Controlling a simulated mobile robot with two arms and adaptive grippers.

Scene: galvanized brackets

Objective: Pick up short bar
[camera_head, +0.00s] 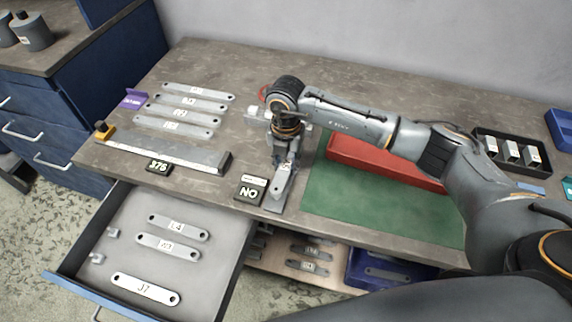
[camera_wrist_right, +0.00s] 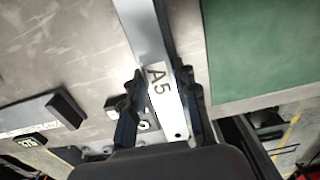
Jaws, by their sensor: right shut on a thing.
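My right gripper (camera_head: 284,163) points down over the table, left of the green mat. It is shut on a short light-grey bar (camera_head: 281,187). In the right wrist view the bar (camera_wrist_right: 169,106) carries the label A5 and has a hole near its lower end. The fingers of my right gripper (camera_wrist_right: 160,106) stand on either side of it. My left gripper is not in view.
Several labelled bars (camera_head: 187,104) lie at the back left, behind a long metal bar (camera_head: 165,152). A "NO" sign (camera_head: 249,195) stands close left of my right gripper. An open drawer (camera_head: 205,235) holds more bars.

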